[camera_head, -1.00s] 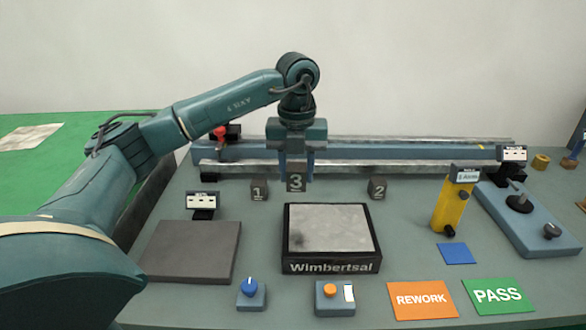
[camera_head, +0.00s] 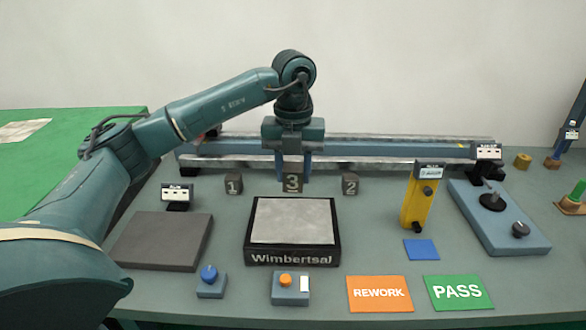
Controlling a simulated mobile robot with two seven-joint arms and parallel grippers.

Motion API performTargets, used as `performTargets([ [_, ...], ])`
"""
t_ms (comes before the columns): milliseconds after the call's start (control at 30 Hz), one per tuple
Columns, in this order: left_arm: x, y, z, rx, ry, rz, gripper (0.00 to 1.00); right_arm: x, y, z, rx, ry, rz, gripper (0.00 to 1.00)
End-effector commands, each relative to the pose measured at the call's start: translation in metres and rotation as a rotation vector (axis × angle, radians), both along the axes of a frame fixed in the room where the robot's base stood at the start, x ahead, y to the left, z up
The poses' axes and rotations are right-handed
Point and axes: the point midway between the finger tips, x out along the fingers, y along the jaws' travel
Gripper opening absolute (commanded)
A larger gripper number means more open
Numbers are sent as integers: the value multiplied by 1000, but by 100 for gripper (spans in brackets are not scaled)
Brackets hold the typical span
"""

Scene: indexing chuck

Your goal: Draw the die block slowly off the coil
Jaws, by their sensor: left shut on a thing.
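My left gripper (camera_head: 292,168) points down at the middle of the bench, shut on the dark die block marked 3 (camera_head: 292,183). No part is labelled as a coil. Dark blocks marked 1 (camera_head: 233,185) and 2 (camera_head: 350,185) stand left and right of it. My right gripper is not in view.
A long rail (camera_head: 350,150) runs behind the blocks. A dark plate (camera_head: 160,240) lies left. A blue knob box (camera_head: 210,281) and an orange button box (camera_head: 290,287) stand in front. A yellow post (camera_head: 416,200), a blue unit (camera_head: 498,215), REWORK (camera_head: 379,293) and PASS (camera_head: 458,292) pads are right.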

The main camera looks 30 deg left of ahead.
Motion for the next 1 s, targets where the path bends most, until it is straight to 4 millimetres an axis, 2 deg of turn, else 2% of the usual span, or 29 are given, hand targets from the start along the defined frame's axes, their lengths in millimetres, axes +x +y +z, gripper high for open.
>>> performTargets([
  [600,0,0,-49,0,-4,1,0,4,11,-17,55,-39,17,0],
  [1000,0,0,-56,-1,-3,1,0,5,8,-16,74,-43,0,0],
])
